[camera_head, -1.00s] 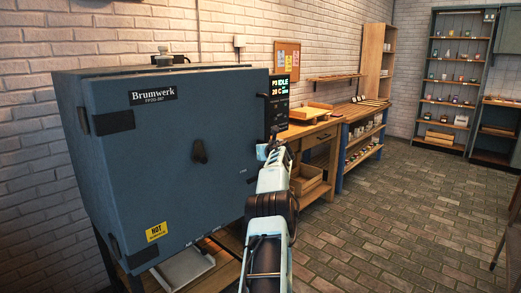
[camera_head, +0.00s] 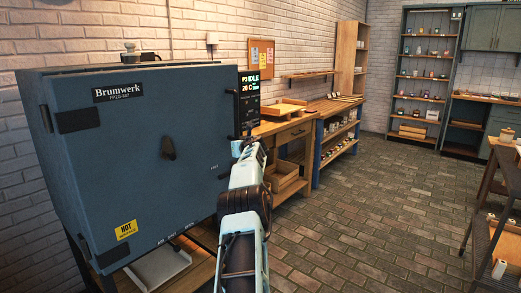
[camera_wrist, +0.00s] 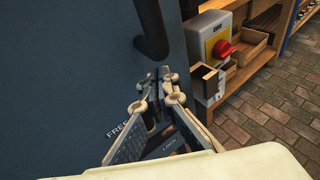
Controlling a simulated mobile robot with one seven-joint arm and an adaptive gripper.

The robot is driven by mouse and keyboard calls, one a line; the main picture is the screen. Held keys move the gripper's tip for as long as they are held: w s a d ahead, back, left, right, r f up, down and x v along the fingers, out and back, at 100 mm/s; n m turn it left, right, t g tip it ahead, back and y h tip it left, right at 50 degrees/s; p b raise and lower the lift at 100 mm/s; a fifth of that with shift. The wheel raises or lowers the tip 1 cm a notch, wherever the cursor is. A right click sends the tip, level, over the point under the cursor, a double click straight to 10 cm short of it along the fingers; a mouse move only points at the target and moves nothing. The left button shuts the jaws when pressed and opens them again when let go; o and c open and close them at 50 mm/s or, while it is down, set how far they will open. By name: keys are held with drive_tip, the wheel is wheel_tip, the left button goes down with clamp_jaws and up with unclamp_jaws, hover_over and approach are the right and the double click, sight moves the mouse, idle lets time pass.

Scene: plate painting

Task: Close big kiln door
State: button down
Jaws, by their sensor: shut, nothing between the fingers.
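The big kiln is blue-grey and stands at the left in the head view. Its door (camera_head: 150,150) carries a Brumwerk label, a dark knob and a yellow HOT sticker. The door is against or nearly against the body; I cannot tell if a small gap is left. A dark door handle (camera_head: 231,103) sits at the door's right edge and shows large in the wrist view (camera_wrist: 151,30). My gripper (camera_head: 238,148) is at the door's right edge, below the handle. In the wrist view my gripper (camera_wrist: 160,88) is shut and empty, close to the door face; contact is unclear.
A lit display panel (camera_head: 249,90) is beside the door. A red switch on a yellow plate (camera_wrist: 222,48) sits just right of my gripper. A wooden workbench (camera_head: 290,128) stands behind. A dark table (camera_head: 500,220) is at the far right. The brick floor (camera_head: 370,210) between is clear.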

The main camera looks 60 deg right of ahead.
drive_tip(key=s+r+b, duration=0.2)
drive_tip(key=s, duration=0.8)
drive_tip(key=shift+s+a+r+b, duration=0.25)
drive_tip(key=shift+a+r+b, duration=0.1)
drive_tip(key=shift+a, duration=0.05)
